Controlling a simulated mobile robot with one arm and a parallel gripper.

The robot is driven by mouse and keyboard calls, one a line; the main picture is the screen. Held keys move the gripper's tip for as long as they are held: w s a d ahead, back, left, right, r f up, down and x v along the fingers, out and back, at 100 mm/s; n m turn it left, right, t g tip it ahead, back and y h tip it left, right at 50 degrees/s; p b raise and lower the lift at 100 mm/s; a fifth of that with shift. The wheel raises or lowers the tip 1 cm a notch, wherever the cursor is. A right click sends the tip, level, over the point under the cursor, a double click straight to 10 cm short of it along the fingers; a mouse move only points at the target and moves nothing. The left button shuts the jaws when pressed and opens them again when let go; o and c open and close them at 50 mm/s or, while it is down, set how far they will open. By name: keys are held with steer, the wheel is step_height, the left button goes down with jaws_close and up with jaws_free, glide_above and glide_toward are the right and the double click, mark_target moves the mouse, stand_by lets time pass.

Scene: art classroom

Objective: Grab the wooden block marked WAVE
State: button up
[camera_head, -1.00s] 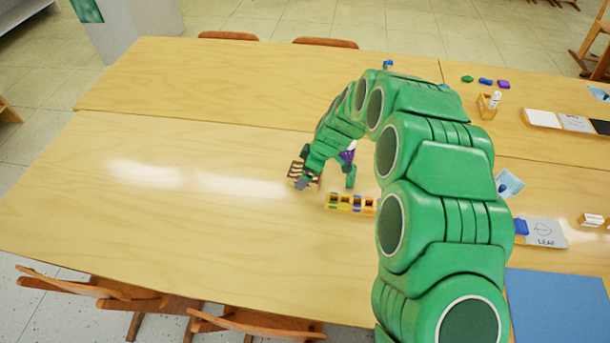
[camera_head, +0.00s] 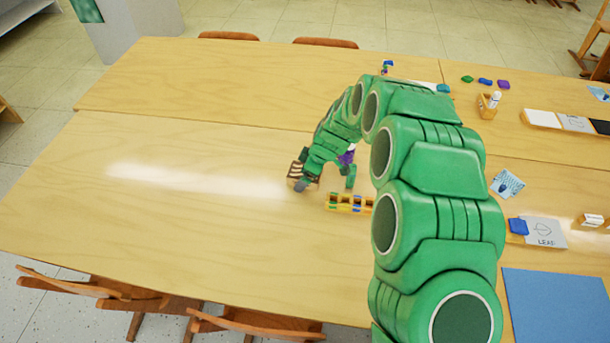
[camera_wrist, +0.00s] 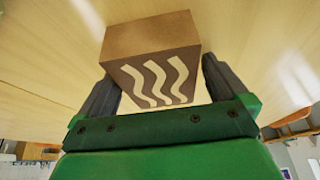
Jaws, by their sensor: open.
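The wooden block (camera_wrist: 155,60) marked with three pale wavy lines is large in the wrist view. Its brown marked face is toward the camera. My gripper (camera_wrist: 160,72) is open, with one dark finger on each side of the block. Whether either finger touches it I cannot tell. In the head view the block (camera_head: 294,171) is small on the light wooden table (camera_head: 180,200), partly covered by the end of my green arm. A grey part of my gripper (camera_head: 301,185) shows at its front.
A yellow holder with coloured parts (camera_head: 348,203) stands close to the right of the block. Purple and green items (camera_head: 350,178) are just behind it. Cards, a blue sheet (camera_head: 555,305) and small trays lie on the right. The table's left side is clear.

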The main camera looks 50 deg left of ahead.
steer(key=shift+c, duration=0.2)
steer(key=c, duration=1)
steer(key=shift+c, duration=0.3)
steer(key=shift+r, duration=0.1)
steer(key=shift+r, duration=0.3)
step_height(320, 180, up, 3)
steer(key=shift+r, duration=0.15)
steer(key=s+d+r, duration=0.6)
steer(key=d+r, duration=0.3)
steer(key=d, duration=0.3)
steer(key=shift+d+r, duration=0.25)
